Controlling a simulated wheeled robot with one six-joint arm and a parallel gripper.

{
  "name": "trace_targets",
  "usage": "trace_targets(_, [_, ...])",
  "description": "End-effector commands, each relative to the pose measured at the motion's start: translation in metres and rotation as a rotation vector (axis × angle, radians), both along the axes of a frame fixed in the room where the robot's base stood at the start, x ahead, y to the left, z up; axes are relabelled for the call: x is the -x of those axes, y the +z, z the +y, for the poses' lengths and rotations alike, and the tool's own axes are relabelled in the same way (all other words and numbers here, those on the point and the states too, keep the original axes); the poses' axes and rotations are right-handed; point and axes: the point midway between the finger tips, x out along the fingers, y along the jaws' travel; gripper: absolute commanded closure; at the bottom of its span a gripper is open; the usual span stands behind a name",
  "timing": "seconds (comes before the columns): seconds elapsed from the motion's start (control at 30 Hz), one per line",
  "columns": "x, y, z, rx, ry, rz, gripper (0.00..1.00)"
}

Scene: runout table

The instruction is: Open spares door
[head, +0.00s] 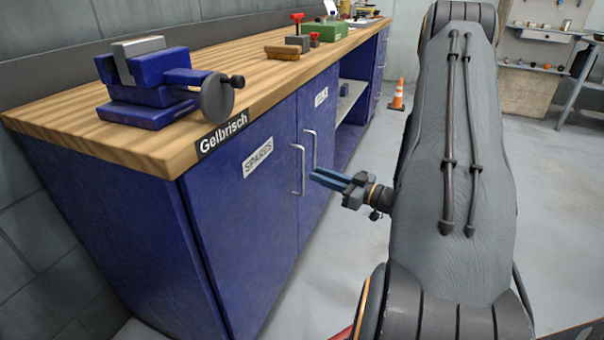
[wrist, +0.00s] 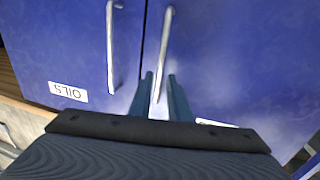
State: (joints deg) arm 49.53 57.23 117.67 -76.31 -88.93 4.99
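The spares door (head: 245,220) is the nearer blue cabinet door, with a white SPARES label (head: 258,157). It looks shut, flush with the door beside it. Its silver bar handle (head: 298,172) is upright near its far edge and also shows in the wrist view (wrist: 163,50). My gripper (head: 322,178) is in front of the doors with its two blue fingers apart. In the wrist view the gripper (wrist: 163,80) has the handle lined up between its fingers, not clamped. I cannot tell how deep the handle sits between them.
The neighbouring door, labelled OILS (wrist: 68,91), has its own handle (wrist: 110,45) close by. A blue vise (head: 160,85) stands on the wooden worktop (head: 60,118). An orange cone (head: 397,95) stands on the floor further back.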

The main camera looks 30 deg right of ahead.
Motion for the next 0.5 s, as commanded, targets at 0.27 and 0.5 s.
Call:
trace_targets(0.27, [-0.038,0.000,0.021,0.003,0.004,0.001,0.83])
trace_targets(0.5, [-0.059,0.001,0.030,0.002,0.001,0.001,0.83])
